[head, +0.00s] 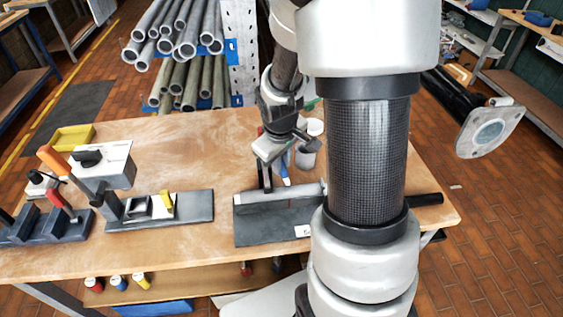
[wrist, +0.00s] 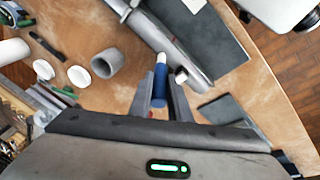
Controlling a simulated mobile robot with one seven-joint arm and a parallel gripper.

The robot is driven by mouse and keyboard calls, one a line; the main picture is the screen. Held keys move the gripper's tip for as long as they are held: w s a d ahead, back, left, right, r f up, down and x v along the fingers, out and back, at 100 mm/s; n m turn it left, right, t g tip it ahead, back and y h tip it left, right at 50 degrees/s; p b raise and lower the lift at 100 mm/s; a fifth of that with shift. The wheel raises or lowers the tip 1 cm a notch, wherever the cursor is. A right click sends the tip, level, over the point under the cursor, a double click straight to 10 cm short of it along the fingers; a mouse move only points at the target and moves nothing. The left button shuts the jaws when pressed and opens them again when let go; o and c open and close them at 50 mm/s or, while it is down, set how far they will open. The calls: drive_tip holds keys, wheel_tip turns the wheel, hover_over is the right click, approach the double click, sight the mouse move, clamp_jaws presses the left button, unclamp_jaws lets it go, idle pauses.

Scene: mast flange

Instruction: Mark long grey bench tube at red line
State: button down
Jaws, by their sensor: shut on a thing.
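My gripper (head: 275,180) is shut on a blue marker (wrist: 160,80) above the bench. The marker's white end points down and shows beyond the fingertips; in the head view its blue body (head: 285,168) shows beside a finger. A grey tube (wrist: 188,70) runs diagonally past the fingertips in the wrist view and appears as a pale bar (head: 275,195) on a dark mat (head: 258,228) in the head view. The marker's end looks close to the tube, but I cannot tell whether they touch. My arm hides part of the tube.
A grey cup (wrist: 105,65) and a white round lid (wrist: 75,67) stand beside the gripper. A clamp fixture (head: 140,205) and a grey box (head: 103,165) stand left on the bench (head: 190,250). A black rod end (head: 425,199) sticks out at right. A rack of pipes stands behind.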

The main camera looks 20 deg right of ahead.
drive_tip(key=shift+f+b, duration=0.4)
drive_tip(key=shift+f, duration=0.1)
idle(1.2)
drive_tip(key=shift+r, duration=0.1)
drive_tip(key=shift+r+p, duration=2.35)
drive_tip(key=shift+r, duration=1.15)
